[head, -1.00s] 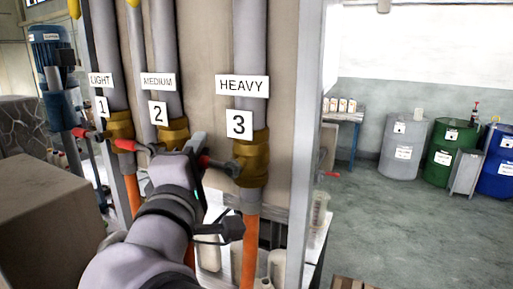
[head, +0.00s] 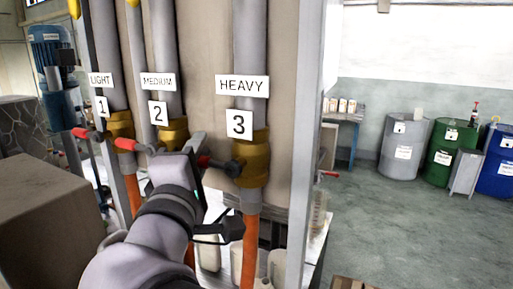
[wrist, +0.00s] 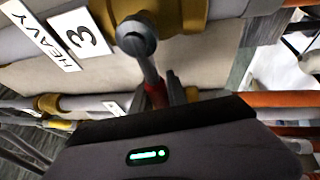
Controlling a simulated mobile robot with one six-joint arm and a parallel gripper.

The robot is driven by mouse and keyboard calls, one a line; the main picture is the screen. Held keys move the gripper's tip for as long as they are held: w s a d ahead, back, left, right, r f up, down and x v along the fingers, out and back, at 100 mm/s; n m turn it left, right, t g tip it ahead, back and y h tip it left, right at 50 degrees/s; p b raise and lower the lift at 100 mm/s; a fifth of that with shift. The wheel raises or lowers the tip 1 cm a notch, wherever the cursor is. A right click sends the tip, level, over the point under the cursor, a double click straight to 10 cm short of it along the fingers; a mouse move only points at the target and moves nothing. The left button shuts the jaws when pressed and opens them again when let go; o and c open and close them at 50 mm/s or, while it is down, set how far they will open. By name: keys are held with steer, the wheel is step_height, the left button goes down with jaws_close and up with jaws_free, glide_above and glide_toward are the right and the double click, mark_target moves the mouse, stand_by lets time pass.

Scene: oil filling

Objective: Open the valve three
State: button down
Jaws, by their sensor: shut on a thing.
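Valve three is a brass body (head: 255,158) on the pipe with the labels "HEAVY" and "3". Its lever, with a red grip (head: 213,163), points left from a dark pivot, roughly across the pipe. My gripper (head: 197,150) is at the lever's outer end, left of the valve body, and is shut on the red grip. In the wrist view the lever runs from the round pivot (wrist: 136,36) down to its red part (wrist: 156,94), beside a dark finger. The gripper housing hides the lever's far end.
Valve two (head: 173,134) and valve one (head: 120,125) stand to the left with red levers, close to my gripper. A grey post (head: 306,120) rises at right. Orange hoses (head: 250,245) hang below. Barrels (head: 404,146) stand far off across open floor.

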stand_by(0.3)
steer(key=f+n, duration=0.1)
steer(key=n+g, duration=0.1)
steer(key=n, duration=0.1)
steer(key=shift+d+f+y, duration=0.1)
steer(key=shift+f+y, duration=0.2)
steer(key=shift+f, duration=0.1)
steer(key=s+d+f+n+g+h+p, duration=0.1)
steer(key=d+f+n+g+p, duration=0.2)
steer(key=f+n+p, duration=0.2)
steer(key=shift+s+d+f+n+g+p, duration=0.15)
steer(key=shift+s+f+n+g+p, duration=0.2)
steer(key=shift+n+p, duration=0.85)
steer(key=shift+w, duration=0.15)
steer(key=c, duration=1.3)
jaws_free()
